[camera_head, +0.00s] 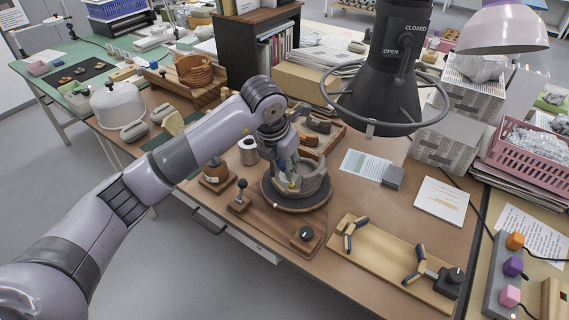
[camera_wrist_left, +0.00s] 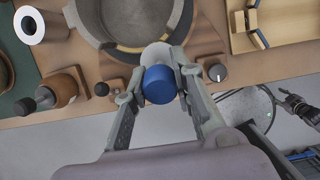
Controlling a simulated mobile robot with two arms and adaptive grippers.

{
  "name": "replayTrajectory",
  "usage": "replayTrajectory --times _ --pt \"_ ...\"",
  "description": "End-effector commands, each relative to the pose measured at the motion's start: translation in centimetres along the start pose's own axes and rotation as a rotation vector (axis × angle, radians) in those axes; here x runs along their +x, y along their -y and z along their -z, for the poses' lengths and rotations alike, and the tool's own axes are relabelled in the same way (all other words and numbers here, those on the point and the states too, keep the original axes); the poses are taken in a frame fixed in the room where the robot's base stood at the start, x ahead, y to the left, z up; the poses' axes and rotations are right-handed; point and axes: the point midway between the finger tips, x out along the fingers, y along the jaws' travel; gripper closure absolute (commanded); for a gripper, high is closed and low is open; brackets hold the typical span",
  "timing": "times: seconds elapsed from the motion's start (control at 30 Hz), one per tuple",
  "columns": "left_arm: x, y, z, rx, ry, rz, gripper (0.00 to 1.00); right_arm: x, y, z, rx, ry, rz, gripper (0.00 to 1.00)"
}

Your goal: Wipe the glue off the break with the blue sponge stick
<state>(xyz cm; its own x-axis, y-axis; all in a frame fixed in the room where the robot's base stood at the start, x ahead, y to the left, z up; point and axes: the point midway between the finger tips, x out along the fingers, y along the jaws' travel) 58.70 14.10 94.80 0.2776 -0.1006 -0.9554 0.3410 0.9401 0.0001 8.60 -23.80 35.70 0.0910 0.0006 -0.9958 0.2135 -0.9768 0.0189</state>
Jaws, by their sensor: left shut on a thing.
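My left gripper (camera_head: 287,166) reaches down over the near left part of a grey broken vessel (camera_head: 319,183) on a dark round turntable (camera_head: 298,206). In the left wrist view the gripper (camera_wrist_left: 163,62) is shut on the blue sponge stick (camera_wrist_left: 159,86), whose pale end (camera_wrist_left: 157,54) points toward the vessel wall (camera_wrist_left: 135,46). A small yellow patch shows by the fingertips in the head view. The break and any glue on it are mostly hidden by the gripper; I cannot tell whether the sponge touches. A dark jointed part (camera_wrist_left: 300,109), perhaps my right gripper, shows beyond the table edge.
A black lamp-like hood with a ring (camera_head: 378,100) hangs behind and right of the vessel. A wooden clamp board (camera_head: 385,265) lies to the right, a knob (camera_head: 306,234) in front. A brown bottle (camera_head: 215,172) and white roll (camera_head: 248,152) stand left.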

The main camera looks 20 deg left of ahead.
Motion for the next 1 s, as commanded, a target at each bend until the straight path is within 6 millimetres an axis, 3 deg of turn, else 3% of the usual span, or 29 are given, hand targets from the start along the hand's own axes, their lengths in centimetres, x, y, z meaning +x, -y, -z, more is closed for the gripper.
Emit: replayTrajectory --times 0.57,1.0 --pt "3.1 0.0 0.2 -0.001 0.0 0.001 0.92 1.8 0.5 0.0 0.003 -0.003 0.005 0.6" --pt "3.2 -2.1 0.9 -0.002 0.0 0.0 0.92 1.9 0.5 0.0 0.003 -0.002 0.006 0.6"
